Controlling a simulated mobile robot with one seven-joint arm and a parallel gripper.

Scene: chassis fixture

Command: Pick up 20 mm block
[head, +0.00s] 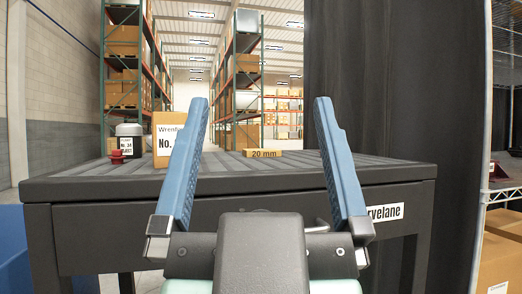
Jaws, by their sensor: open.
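The 20 mm block (262,153) is a small, flat, tan-yellow block with "20 mm" printed on its front face. It lies on the dark slatted table (230,179), towards the back, right of the tan box. My gripper (261,103) is in the foreground with its two long blue fingers spread wide and nothing between them. In the picture the block shows between the fingers, but it lies farther off, apart from them. The block's far side is hidden.
A tan box (166,138) marked "No." stands left of the block, partly behind my left finger. A dark jar (129,139) with a white label and a small red object (117,158) are farther left. The tabletop right of the block is clear. A dark curtain (400,90) hangs behind.

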